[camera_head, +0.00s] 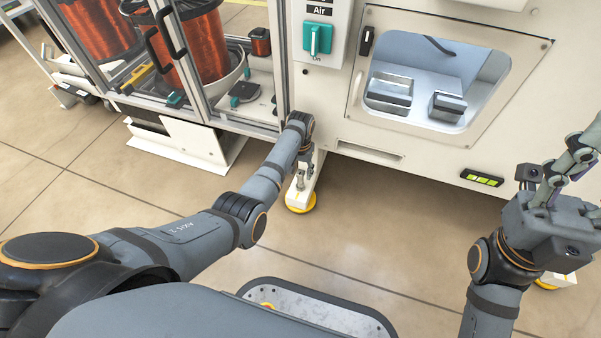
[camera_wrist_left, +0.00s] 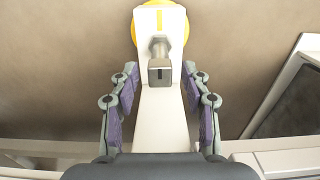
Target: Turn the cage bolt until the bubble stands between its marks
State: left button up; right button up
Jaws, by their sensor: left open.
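The cage bolt (camera_wrist_left: 159,72) has a square metal head with a dark mark, above a white foot arm (camera_wrist_left: 160,115) with a round yellow pad (camera_wrist_left: 186,28). My left gripper (camera_wrist_left: 159,80) is open, with one finger on each side of the bolt head and a gap on both sides. In the head view my left gripper (camera_head: 303,168) reaches down over the same foot and partly hides it. A yellow-green level vial (camera_head: 482,179) sits low on the white machine front; its bubble and marks are too small to read. My right gripper (camera_head: 571,165) is raised at the right, fingers partly cut off.
The white machine (camera_head: 420,150) has a windowed door and a green air valve (camera_head: 317,38). Copper-wire spools (camera_head: 203,45) stand behind a framed glass door at the left. Another yellow foot pad (camera_head: 546,284) shows by my right arm.

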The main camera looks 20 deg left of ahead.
pick_arm(q)
grip_shut()
jog(key=shift+r+m+p, duration=0.3)
jog(key=shift+m+p, duration=0.5)
jog(key=shift+p, duration=0.4)
jog(key=shift+m+p, duration=0.65)
jog(key=shift+m, duration=0.15)
jog(key=shift+f+m+p, duration=0.15)
jog(key=shift+m+p, duration=0.45)
jog(key=shift+m, duration=0.5)
jog(key=shift+f+m+p, duration=0.1)
jog(key=shift+m+p, duration=0.3)
jog(key=shift+m, duration=0.8)
